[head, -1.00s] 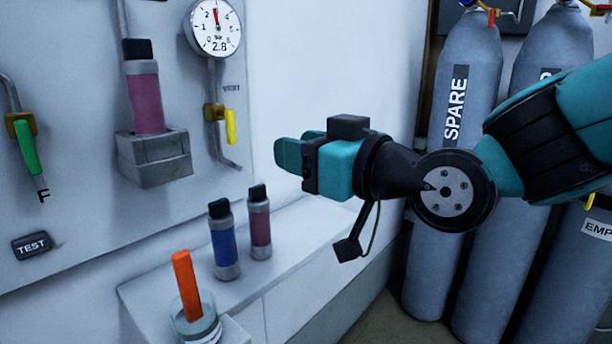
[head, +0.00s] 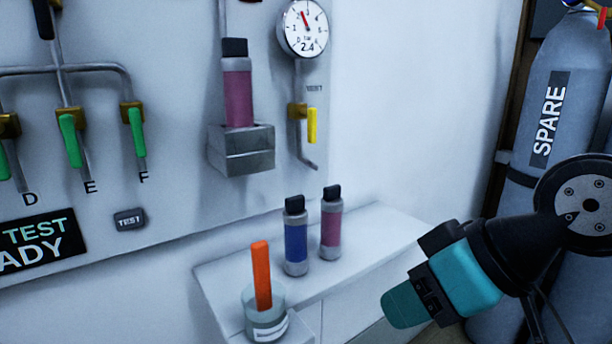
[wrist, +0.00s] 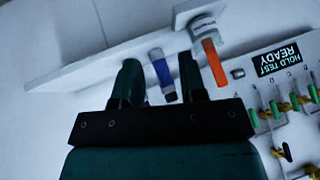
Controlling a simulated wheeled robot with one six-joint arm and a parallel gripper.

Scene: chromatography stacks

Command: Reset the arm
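My gripper (head: 405,308) is at the lower right of the head view, to the right of the shelf and pointing down and left. In the wrist view (wrist: 160,80) its two green fingers stand apart with a gap between them. Nothing is held there; a blue cartridge shows beyond the gap, standing on the shelf. In the head view the fingers overlap, so the gap does not show there. My arm reaches in from the right edge.
A blue cartridge (head: 296,243), a magenta cartridge (head: 331,228) and a jar (head: 266,322) with an orange stick (head: 261,275) stand on the white shelf (head: 385,240). A panel with a gauge (head: 304,28) and valves rises behind. Grey cylinders (head: 560,75) stand at right.

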